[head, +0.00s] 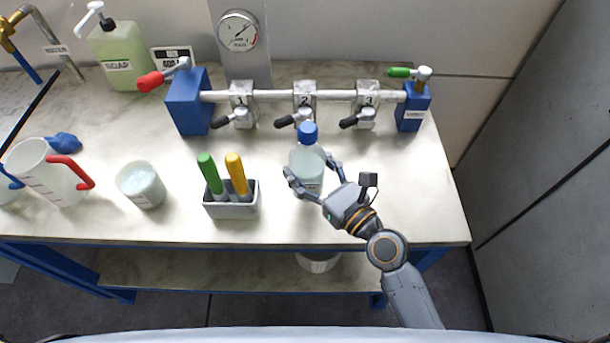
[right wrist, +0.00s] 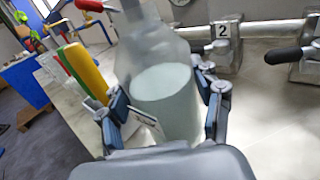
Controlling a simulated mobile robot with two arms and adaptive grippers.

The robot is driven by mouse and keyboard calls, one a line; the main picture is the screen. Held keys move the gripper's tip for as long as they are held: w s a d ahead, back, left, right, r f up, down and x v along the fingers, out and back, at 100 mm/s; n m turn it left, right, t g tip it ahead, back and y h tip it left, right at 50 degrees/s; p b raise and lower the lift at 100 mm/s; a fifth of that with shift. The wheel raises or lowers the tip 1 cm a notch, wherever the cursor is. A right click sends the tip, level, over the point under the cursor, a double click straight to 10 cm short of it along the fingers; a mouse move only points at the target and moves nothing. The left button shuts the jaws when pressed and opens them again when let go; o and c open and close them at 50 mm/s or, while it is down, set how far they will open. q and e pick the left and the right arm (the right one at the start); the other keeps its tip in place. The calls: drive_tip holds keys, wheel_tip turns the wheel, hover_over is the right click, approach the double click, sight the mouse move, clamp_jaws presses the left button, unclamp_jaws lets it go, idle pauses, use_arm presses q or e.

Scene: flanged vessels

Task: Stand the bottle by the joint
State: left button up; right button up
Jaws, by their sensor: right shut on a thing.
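The clear bottle with a blue cap (head: 307,160) is in front of joint 2 (head: 304,100) on the metal pipe, and it looks upright. My right gripper (head: 309,170) is shut around its body. In the right wrist view the bottle (right wrist: 165,92) stands between both fingers, with pale liquid inside and its top cut off by the frame. I cannot tell whether its base touches the bench. Joint 1 (head: 241,103) and joint 3 (head: 366,103) are on either side, each with a black-handled lever. My left gripper is not in view.
A grey holder (head: 231,208) with green and yellow handled tools stands left of the bottle. A beaker (head: 141,185), a red-handled jug (head: 45,178) and a soap bottle (head: 120,58) are farther left. Bench space (head: 420,190) to the right is clear.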

drive_tip(key=shift+w+a+f, duration=0.15)
drive_tip(key=shift+w+f, duration=0.25)
drive_tip(key=shift+f, duration=0.05)
drive_tip(key=f+b, duration=0.1)
drive_tip(key=f, duration=0.1)
drive_tip(key=shift+w+a+f+b, duration=0.2)
drive_tip(key=shift+f+b, duration=0.15)
drive_tip(key=shift+f, duration=0.5)
drive_tip(key=shift+d, duration=0.1)
drive_tip(key=shift+r, duration=0.1)
drive_tip(key=shift+f+b, duration=0.2)
drive_tip(key=shift+b, duration=0.1)
drive_tip(key=o, duration=1.5)
drive_tip(key=shift+o, duration=0.2)
